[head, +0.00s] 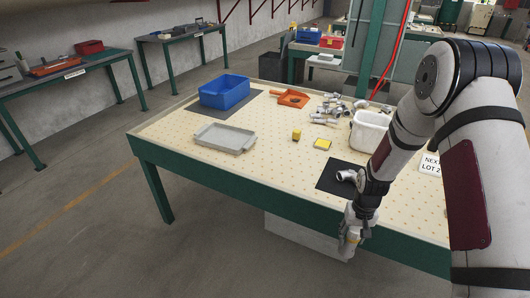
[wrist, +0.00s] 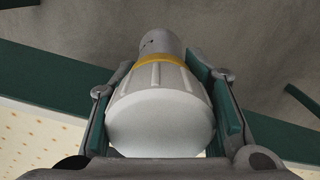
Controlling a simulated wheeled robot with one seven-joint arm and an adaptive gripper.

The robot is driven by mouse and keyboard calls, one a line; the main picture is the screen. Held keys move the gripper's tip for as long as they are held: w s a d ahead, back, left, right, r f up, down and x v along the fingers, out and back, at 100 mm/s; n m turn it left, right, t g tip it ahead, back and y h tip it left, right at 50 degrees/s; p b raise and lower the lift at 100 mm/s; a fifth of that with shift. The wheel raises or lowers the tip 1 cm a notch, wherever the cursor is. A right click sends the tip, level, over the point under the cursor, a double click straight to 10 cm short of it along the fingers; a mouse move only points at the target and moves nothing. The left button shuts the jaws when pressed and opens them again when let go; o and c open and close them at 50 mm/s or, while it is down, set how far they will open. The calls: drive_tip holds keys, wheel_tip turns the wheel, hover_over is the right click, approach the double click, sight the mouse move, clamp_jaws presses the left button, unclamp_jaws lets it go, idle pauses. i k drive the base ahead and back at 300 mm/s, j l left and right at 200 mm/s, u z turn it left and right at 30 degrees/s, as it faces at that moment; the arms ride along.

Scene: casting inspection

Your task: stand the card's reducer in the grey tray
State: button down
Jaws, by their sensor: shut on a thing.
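My gripper (wrist: 165,100) is shut on a pale grey reducer (wrist: 160,128), whose wide white end faces the wrist camera. A yellow band runs around it near its narrower grey end. In the head view my gripper (head: 355,228) hangs just off the table's front edge, at the right, with the reducer mostly hidden by the fingers.
A grey fitting (head: 346,175) lies on a black mat (head: 330,182) near my arm. A white bin (head: 366,136), loose fittings (head: 330,109), an orange tray (head: 291,99), a blue bin (head: 224,92) and a yellow block (head: 297,134) are on the table. The table surface before the grey tray is clear.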

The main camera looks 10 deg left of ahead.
sight(215, 137)
drive_tip(key=i+j+u, duration=0.15)
drive_tip(key=u, duration=0.25)
drive_tip(key=i+j+u, duration=0.1)
drive_tip(key=i+u, duration=0.15)
drive_tip(key=u, duration=0.15)
drive_tip(key=i+u, duration=0.2)
drive_tip(key=u, duration=0.2)
drive_tip(key=i+j+u, duration=0.15)
drive_tip(key=u, duration=0.25)
drive_tip(key=i+u, duration=0.45)
drive_tip(key=i+j+u, duration=0.1)
drive_tip(key=u, duration=0.3)
drive_tip(key=i+j+z, duration=0.1)
drive_tip(key=i, duration=0.25)
drive_tip(key=i+j, duration=0.1)
drive_tip(key=i, duration=0.25)
drive_tip(key=i+j+z, duration=0.1)
drive_tip(key=z, duration=0.35)
drive_tip(key=i+j+z, duration=0.25)
drive_tip(key=z, duration=0.25)
drive_tip(key=i+j+z, duration=0.1)
drive_tip(key=z, duration=0.35)
drive_tip(key=i+j+z, duration=0.1)
drive_tip(key=j+z, duration=0.95)
